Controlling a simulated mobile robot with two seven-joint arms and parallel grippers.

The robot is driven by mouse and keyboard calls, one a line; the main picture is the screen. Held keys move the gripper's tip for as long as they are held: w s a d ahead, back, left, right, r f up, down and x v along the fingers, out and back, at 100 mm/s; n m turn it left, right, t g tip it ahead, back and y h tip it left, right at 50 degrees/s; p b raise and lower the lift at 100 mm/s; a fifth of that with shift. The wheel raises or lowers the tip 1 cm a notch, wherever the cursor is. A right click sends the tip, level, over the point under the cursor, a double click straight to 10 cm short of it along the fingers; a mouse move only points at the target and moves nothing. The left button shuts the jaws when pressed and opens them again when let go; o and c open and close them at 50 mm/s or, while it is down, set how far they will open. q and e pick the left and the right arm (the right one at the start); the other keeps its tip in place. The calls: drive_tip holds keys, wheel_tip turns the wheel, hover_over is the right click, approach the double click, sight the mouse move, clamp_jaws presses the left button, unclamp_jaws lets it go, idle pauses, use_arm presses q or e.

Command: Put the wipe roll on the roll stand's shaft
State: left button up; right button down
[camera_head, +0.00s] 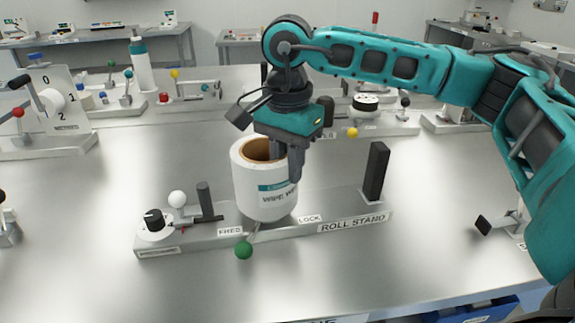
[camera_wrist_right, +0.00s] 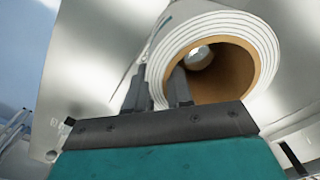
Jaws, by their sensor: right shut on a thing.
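The wipe roll (camera_head: 264,196) is white with a brown core and stands upright over the middle of the roll stand (camera_head: 352,224). My right gripper (camera_head: 284,160) comes down from above, shut on the roll's wall, one finger in the core and one outside. In the right wrist view, the roll (camera_wrist_right: 262,50) and the fingers (camera_wrist_right: 157,90) show the same grip. A pale round spot shows at the core's far end; I cannot tell whether it is the shaft. The shaft is not plainly visible, and whether the roll touches the base is unclear. My left gripper is out of view.
The stand carries a green-ball lever (camera_head: 243,250) between its FREE and LOCK labels, a black post (camera_head: 375,172) at right, and a black knob (camera_head: 154,220) and white ball (camera_head: 177,198) at left. Other fixtures stand behind. The table front is mostly clear.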

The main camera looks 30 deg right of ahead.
drive_tip(key=shift+f, duration=0.15)
drive_tip(key=shift+f, duration=0.1)
drive_tip(key=shift+f, duration=0.15)
drive_tip(key=c, duration=1)
unclamp_jaws()
wheel_tip(320, 180, up, 12)
drive_tip(key=shift+r, duration=0.25)
